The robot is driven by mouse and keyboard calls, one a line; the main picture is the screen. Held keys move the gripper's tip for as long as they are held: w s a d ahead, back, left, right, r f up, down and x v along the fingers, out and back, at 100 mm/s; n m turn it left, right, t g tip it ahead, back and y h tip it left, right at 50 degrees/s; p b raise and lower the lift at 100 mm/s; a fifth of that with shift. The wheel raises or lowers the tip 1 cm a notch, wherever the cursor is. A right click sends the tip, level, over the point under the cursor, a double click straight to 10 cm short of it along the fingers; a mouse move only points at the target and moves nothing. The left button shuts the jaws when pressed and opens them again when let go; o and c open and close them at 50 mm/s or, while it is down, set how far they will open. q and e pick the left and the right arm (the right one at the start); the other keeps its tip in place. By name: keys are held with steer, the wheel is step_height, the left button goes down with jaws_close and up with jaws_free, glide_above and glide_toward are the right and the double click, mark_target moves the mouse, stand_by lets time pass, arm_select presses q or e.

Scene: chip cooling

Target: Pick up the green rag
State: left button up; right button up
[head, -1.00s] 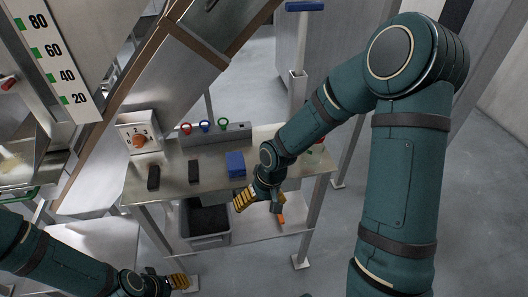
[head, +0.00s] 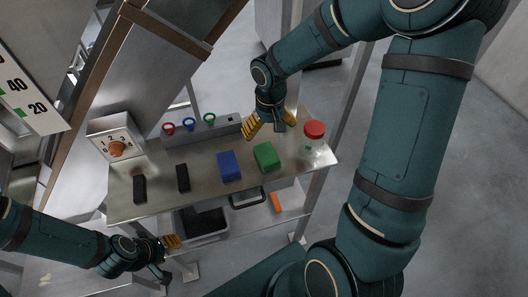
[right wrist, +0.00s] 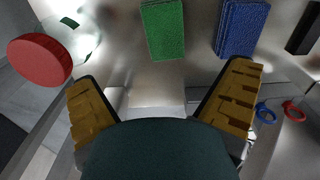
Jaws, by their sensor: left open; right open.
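The green rag (head: 266,157) is a folded green block lying on the steel table, between the blue rag (head: 228,166) and a red-lidded jar. It also shows at the top middle of the right wrist view (right wrist: 163,30). My right gripper (head: 268,128) is open and empty, above the table on the far side of the green rag, apart from it. Its two yellow fingers (right wrist: 165,100) are spread wide in the right wrist view. My left gripper (head: 172,256) is open and empty, low in front of the table at the left, far from the rag.
The jar with a red lid (head: 314,130) stands right of the green rag. Two black items (head: 183,178) lie to the left. A grey holder with coloured rings (head: 208,133) and a dial box (head: 116,140) line the back. A dark bin (head: 201,222) sits on the lower shelf.

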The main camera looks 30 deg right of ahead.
mark_target(267, 153)
step_height(267, 153, down, 6)
steer(key=shift+s+f+b, duration=0.1)
steer(key=shift+f+b, duration=0.05)
steer(key=shift+b, duration=0.3)
steer(key=shift+a+f+b, duration=0.2)
steer(key=shift+f+b, duration=0.1)
steer(key=shift+f, duration=1)
steer(key=shift+a+f+b, duration=0.15)
steer(key=shift+f+b, duration=0.15)
steer(key=shift+f, duration=1)
steer(key=shift+c, duration=0.3)
steer(key=c, duration=1.2)
